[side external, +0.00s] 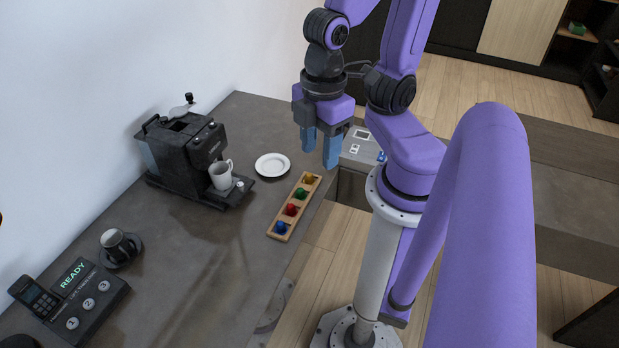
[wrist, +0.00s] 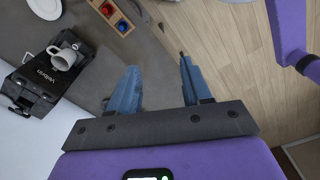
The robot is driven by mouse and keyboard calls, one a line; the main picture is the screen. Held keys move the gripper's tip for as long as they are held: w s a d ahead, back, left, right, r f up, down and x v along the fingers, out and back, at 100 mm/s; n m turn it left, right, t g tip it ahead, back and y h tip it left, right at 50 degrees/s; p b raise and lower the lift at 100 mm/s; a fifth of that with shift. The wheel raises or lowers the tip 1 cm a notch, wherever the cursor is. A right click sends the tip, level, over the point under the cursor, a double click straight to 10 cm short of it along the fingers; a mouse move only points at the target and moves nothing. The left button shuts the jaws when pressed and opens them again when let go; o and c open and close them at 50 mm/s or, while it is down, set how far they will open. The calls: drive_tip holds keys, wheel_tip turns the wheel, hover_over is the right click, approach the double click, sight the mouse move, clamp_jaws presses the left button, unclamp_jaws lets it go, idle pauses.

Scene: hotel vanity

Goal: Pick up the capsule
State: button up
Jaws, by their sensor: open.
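Several coloured capsules stand in a row in a wooden holder (side external: 273,233) near the counter's edge: a yellow capsule (side external: 310,180), a green capsule (side external: 300,193), a red capsule (side external: 291,209) and a blue capsule (side external: 281,227). In the wrist view, part of the holder shows at the top with a red capsule (wrist: 107,9) and a blue capsule (wrist: 122,26). My gripper (side external: 320,152) is open and empty, raised above the counter's edge beyond the yellow end of the holder. It also shows in the wrist view (wrist: 157,72), with its blue fingers apart.
A coffee machine (side external: 178,160) with a white cup (side external: 221,175) stands at the back left of the counter. A white plate (side external: 272,165) lies between it and the holder.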

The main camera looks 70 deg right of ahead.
drive_tip(key=shift+o, duration=0.6)
